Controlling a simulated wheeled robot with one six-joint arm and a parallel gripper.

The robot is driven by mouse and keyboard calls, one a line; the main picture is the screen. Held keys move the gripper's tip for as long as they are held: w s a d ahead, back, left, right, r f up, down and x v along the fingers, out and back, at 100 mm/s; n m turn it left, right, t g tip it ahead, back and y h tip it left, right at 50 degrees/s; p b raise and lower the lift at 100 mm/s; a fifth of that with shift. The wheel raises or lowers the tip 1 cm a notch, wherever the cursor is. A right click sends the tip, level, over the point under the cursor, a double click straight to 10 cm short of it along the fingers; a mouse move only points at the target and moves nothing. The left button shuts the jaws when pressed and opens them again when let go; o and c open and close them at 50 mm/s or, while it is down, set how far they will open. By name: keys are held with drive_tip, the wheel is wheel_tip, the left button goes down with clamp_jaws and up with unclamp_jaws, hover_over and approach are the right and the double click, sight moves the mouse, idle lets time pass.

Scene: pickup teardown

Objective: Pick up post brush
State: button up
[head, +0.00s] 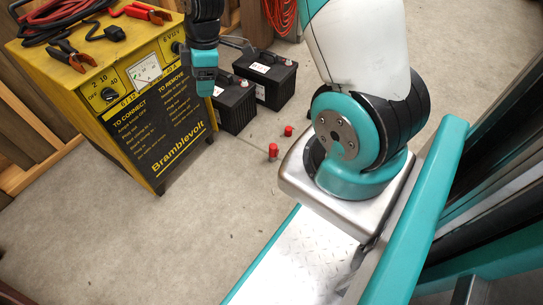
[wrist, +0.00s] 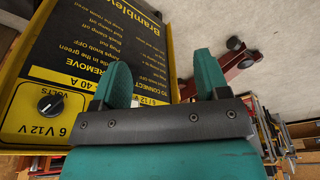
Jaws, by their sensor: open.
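Two small red cylindrical pieces stand on the floor in the head view: a nearer, taller red piece (head: 273,152) and a shorter red piece (head: 288,130) close to the batteries. I cannot tell whether either one is the post brush. My gripper (head: 203,88) hangs pointing down beside the front right edge of the yellow charger, left of and above the red pieces. In the wrist view, the two teal fingers of my gripper (wrist: 162,70) stand apart with nothing between them. Neither small red piece can be made out in the wrist view.
The yellow Bramblevolt charger (head: 155,105) stands at left with clamps and cables (head: 75,30) on top. Two black batteries, one nearer (head: 236,112) and one farther (head: 272,85), stand behind the red pieces. A dark red bar (wrist: 232,62) shows in the wrist view. The front floor is clear.

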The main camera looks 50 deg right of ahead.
drive_tip(key=d+f+n+h+b, duration=0.1)
drive_tip(key=d+f+n, duration=0.1)
drive_tip(key=d+f, duration=1.05)
drive_tip(key=n+g+h+b, duration=0.1)
drive_tip(key=n+b, duration=0.1)
drive_tip(key=n, duration=0.1)
hover_over(273, 152)
drive_tip(key=w+d, duration=0.1)
wheel_tip(273, 152, down, 14)
drive_tip(key=f+b, duration=0.2)
drive_tip(key=f, duration=0.2)
drive_tip(key=f+b, duration=0.2)
drive_tip(key=f, duration=0.2)
drive_tip(key=f+b, duration=0.2)
drive_tip(key=f, duration=0.2)
drive_tip(key=shift+d+f, duration=0.1)
drive_tip(key=shift+d, duration=0.15)
wheel_tip(273, 152, down, 6)
drive_tip(key=b, duration=0.5)
drive_tip(key=shift+b, duration=0.3)
drive_tip(key=shift+c, duration=0.2)
drive_tip(key=c, duration=1)
